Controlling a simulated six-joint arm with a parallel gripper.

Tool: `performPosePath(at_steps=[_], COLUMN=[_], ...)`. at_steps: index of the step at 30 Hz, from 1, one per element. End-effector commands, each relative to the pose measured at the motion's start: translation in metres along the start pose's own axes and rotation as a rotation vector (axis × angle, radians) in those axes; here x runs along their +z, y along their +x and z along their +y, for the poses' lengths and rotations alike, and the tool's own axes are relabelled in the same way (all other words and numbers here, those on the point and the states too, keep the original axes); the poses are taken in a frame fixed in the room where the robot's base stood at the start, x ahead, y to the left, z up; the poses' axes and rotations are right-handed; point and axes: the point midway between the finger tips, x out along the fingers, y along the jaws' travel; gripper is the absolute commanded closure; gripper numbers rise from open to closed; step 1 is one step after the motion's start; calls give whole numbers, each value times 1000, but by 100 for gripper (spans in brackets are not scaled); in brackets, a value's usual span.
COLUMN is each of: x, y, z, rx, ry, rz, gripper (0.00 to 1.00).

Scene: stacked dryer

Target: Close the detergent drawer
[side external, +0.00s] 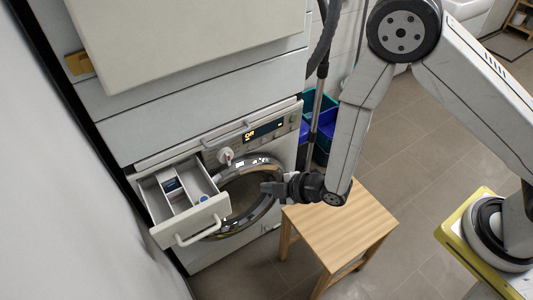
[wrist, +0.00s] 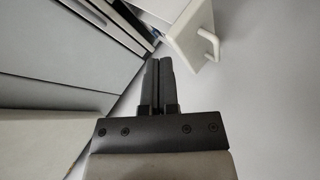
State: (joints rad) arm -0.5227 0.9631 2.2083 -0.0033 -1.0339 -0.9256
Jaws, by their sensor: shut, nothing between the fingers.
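The detergent drawer (side external: 185,205) is pulled out from the upper left of the washer front (side external: 235,140) in the side external view. It is white, with inner compartments and a white bar handle (side external: 203,232) on its front. In the wrist view the drawer front (wrist: 188,28) and its handle (wrist: 208,43) show at the top, right of centre. My gripper (side external: 270,188) is shut and empty, in front of the round door and to the right of the drawer. In the wrist view the gripper fingers (wrist: 158,62) lie together, pointing toward the drawer; contact cannot be told.
A wooden stool (side external: 340,225) stands on the tiled floor below my forearm. The round glass door (side external: 240,195) is behind my gripper. A grey wall (side external: 70,200) runs close along the drawer's left. Blue and green bins (side external: 320,125) stand beside the machine.

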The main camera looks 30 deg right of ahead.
Motion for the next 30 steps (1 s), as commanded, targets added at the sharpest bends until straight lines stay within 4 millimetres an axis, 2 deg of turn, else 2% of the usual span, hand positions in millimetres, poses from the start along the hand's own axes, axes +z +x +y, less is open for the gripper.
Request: performPosePath(at_steps=[1, 8, 15, 18, 24, 30], x=[-4, -20, -29, -30, -31, -31], y=[4, 12, 4, -2, -9, -10], z=[-14, -62, -113, -128, -143, -144], rx=[8, 88, 191, 232, 280, 288], ry=[-49, -262, -461, -520, -581, -588], rz=[32, 180, 321, 365, 409, 415], gripper=[100, 100, 100, 100, 100, 100])
